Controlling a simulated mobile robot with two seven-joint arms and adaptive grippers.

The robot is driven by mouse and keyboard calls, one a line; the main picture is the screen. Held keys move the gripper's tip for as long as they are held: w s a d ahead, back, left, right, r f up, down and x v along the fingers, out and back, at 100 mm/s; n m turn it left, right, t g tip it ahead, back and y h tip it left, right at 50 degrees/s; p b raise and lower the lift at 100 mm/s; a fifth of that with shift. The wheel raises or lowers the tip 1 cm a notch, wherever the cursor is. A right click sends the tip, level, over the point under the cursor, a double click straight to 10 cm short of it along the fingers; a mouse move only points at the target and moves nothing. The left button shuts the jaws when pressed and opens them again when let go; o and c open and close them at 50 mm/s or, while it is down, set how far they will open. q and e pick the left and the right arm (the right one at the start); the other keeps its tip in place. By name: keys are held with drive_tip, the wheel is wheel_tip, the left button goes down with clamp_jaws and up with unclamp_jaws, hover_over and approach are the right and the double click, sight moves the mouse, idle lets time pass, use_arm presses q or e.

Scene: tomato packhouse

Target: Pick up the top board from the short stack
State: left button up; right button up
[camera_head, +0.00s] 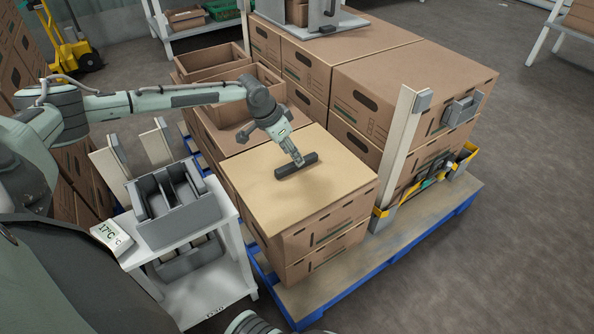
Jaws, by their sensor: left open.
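The short stack is of closed brown cardboard boxes (318,228) on the near part of the pallet. A flat tan board (335,178) lies level on top of it. A dark bar (285,172) shows at the middle of the board, like a handle. My left gripper (298,162) reaches down from the left, its fingertips at this bar. The gripper is open; whether its fingers touch or straddle the bar I cannot tell. My right gripper is not in view.
A taller box stack (415,80) stands behind, with a pale upright post (402,145) at its near corner. Open boxes (225,120) are at the left. A grey cart (190,262) stands close by on the left. The blue pallet (345,290) is beneath; floor at right is clear.

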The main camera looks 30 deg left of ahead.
use_arm(q)
drive_tip(key=x, duration=0.4)
drive_tip(key=shift+s+f, duration=0.15)
drive_tip(key=shift+s, duration=0.05)
drive_tip(key=shift+c, duration=0.6)
drive_tip(key=shift+d, duration=0.1)
clamp_jaws()
